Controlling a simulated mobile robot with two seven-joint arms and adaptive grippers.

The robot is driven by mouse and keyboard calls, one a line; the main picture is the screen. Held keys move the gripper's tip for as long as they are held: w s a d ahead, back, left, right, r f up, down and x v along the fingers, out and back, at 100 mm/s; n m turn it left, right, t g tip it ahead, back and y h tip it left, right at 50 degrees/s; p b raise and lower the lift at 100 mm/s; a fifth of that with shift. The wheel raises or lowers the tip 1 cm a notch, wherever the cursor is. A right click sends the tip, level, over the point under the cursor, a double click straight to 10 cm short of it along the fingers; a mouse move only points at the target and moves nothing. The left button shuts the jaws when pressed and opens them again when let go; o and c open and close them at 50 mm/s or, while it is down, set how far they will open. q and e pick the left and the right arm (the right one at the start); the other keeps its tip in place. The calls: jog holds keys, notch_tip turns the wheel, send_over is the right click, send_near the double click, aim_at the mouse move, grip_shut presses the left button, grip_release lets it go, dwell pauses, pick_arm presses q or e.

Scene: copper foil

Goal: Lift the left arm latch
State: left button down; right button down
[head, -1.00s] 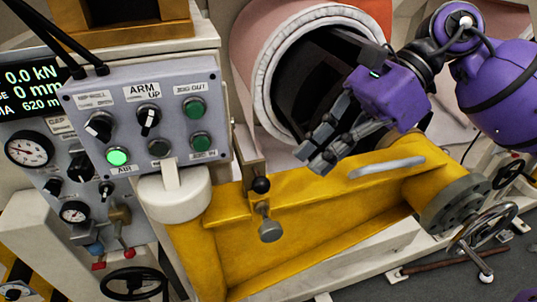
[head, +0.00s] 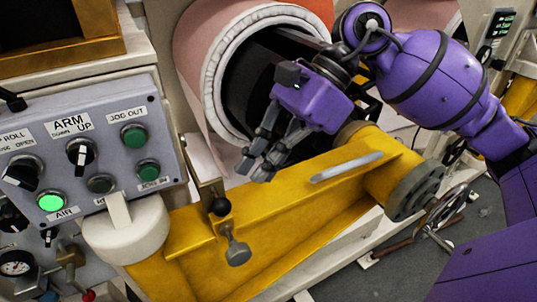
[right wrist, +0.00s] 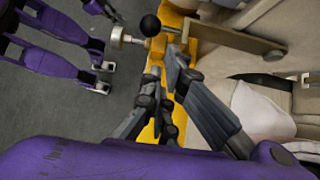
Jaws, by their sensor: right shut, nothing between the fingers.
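The latch is a flat metal bar (head: 205,180) with a black ball knob (head: 221,207) at its lower end. It stands at the left end of the yellow arm (head: 290,225), beside a grey round-headed pin (head: 238,253). In the right wrist view the ball (right wrist: 150,26) and the tan bar (right wrist: 235,41) lie beyond the fingertips. My right gripper (head: 256,170) is shut and empty, above the yellow arm, up and right of the ball, and apart from it in the head view. My left gripper is not in view.
A control panel (head: 135,110) with switches and green buttons stands at left, above a white round cap (head: 125,235). A dark round opening with a pale padded rim (head: 217,70) lies behind my gripper. A grey handle (head: 345,167) sits on the yellow arm. A handwheel (head: 445,208) is at right.

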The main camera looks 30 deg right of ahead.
jog(key=x, duration=0.4)
jog(key=shift+a+f, duration=0.1)
jog(key=shift+a, duration=0.1)
jog(key=shift+a+f, duration=0.35)
jog(key=shift+f, duration=0.15)
jog(key=shift+a+f, duration=0.1)
pick_arm(q)
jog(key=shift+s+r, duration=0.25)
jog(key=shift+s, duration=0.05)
jog(key=shift+p, duration=0.3)
